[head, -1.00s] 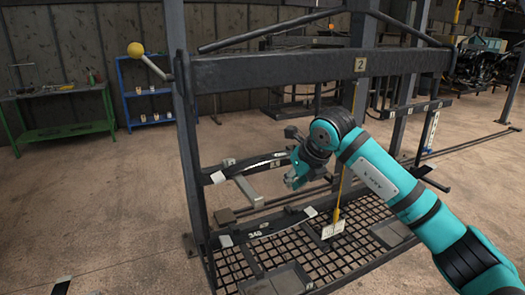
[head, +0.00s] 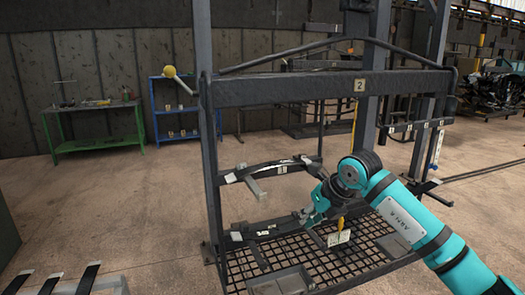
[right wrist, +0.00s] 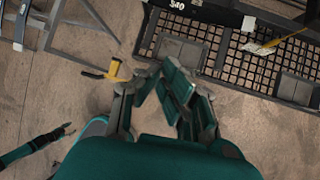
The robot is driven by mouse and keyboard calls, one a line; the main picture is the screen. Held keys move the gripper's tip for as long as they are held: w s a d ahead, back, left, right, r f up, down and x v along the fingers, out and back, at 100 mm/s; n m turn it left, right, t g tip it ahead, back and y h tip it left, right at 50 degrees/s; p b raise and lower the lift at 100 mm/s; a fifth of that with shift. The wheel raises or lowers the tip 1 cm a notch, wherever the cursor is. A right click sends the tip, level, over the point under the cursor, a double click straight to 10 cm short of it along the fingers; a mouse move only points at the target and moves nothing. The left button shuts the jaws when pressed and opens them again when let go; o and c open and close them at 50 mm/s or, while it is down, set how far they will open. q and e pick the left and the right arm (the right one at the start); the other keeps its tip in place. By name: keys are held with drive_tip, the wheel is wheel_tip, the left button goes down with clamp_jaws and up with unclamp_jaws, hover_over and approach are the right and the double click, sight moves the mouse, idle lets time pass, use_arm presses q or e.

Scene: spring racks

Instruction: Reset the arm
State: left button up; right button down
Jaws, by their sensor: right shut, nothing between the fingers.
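My right gripper (head: 308,217) is shut and empty. In the head view it shows in front of the dark rack (head: 300,91) marked 2, by the right end of the lower leaf spring (head: 268,231); I cannot tell whether they touch. The upper leaf spring (head: 270,170) lies above and behind it. In the right wrist view the gripper's fingers (right wrist: 166,82) have nothing between them. A teal and dark part (right wrist: 35,148) at that view's lower left looks like my left arm; its jaw state is unclear. The head view does not show my left gripper.
The rack's grid shelf (head: 240,268) lies below the right arm. More leaf springs (head: 47,283) lie at the lower left. Green (head: 98,143) and blue (head: 173,135) benches stand behind. Floor at left is open.

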drive_tip(key=s+a+f+m+y, duration=0.1)
drive_tip(key=a+f+m+y, duration=0.35)
drive_tip(key=f, duration=0.55)
drive_tip(key=s+a+f+m+y, duration=0.2)
drive_tip(key=a+f+m+y, duration=0.3)
drive_tip(key=f, duration=0.5)
drive_tip(key=s+d+f+m+t+h, duration=0.2)
drive_tip(key=s+d+f+m+h, duration=0.15)
drive_tip(key=f+m, duration=0.4)
drive_tip(key=s+d+f+m+t+h, duration=0.25)
drive_tip(key=d+f+m, duration=0.2)
drive_tip(key=f, duration=0.55)
drive_tip(key=s+d+f+m+t+h, duration=0.25)
drive_tip(key=d+f+m, duration=0.25)
drive_tip(key=f, duration=0.4)
drive_tip(key=s+d+f+m+g+h, duration=0.1)
drive_tip(key=s+d+f+m+g, duration=0.15)
drive_tip(key=s+f, duration=0.6)
drive_tip(key=s+d+f+m+g+h, duration=0.25)
drive_tip(key=s+f, duration=0.35)
drive_tip(key=s, duration=0.6)
drive_tip(key=s+d+f+m+g+h, duration=0.1)
drive_tip(key=s+d+f+m+g, duration=0.2)
drive_tip(key=s+f, duration=0.6)
drive_tip(key=s+m+g, duration=0.3)
drive_tip(key=s, duration=1.5)
drive_tip(key=shift+d+f, duration=0.3)
drive_tip(key=shift+d, duration=0.05)
drive_tip(key=shift+s+h, duration=0.1)
drive_tip(key=shift+h, duration=0.15)
